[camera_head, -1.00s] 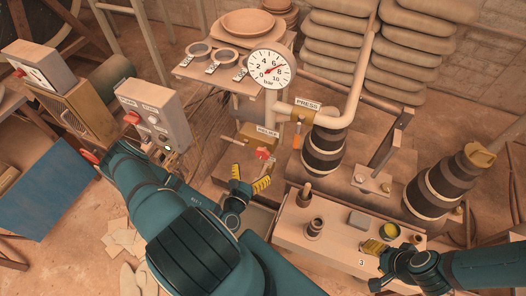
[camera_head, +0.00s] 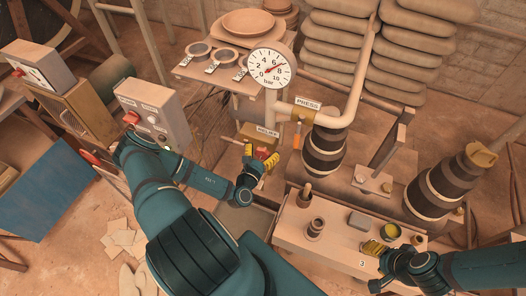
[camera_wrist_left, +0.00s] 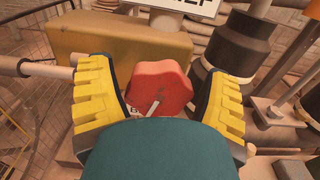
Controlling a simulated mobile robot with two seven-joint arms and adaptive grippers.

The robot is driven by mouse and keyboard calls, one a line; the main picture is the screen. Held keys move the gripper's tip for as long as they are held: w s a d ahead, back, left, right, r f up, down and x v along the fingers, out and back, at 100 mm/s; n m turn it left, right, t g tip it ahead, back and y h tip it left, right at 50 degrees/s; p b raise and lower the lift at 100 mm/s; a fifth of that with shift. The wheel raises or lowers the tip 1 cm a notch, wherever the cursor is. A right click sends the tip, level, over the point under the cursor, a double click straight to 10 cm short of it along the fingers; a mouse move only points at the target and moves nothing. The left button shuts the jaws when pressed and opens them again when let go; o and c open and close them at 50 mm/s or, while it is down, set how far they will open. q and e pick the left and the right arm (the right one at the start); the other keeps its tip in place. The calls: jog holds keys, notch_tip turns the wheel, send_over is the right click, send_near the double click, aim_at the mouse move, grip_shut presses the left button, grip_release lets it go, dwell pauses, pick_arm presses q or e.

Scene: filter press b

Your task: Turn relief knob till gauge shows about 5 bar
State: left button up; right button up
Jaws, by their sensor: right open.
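The red relief knob (camera_wrist_left: 160,88) sits between the yellow finger pads of my left gripper (camera_wrist_left: 157,105) in the left wrist view. Those fingers are open, one on each side, with gaps to the knob. In the head view my left gripper (camera_head: 260,160) is at the knob, below the RELIEF label (camera_head: 267,132). The round white gauge (camera_head: 269,69) stands above; its red needle points to the upper right, seemingly between 6 and 8 bar. My right gripper (camera_head: 373,249) is open over the front table.
A tan block (camera_wrist_left: 120,50) lies behind the knob. A grey control box (camera_head: 152,112) stands to the left. The front table (camera_head: 290,222) bears small pots and a grey block (camera_head: 357,219). A PRESS sign (camera_head: 308,104) hangs on the pipe to the right.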

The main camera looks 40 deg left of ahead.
pick_arm(q)
jog(key=c, duration=0.7)
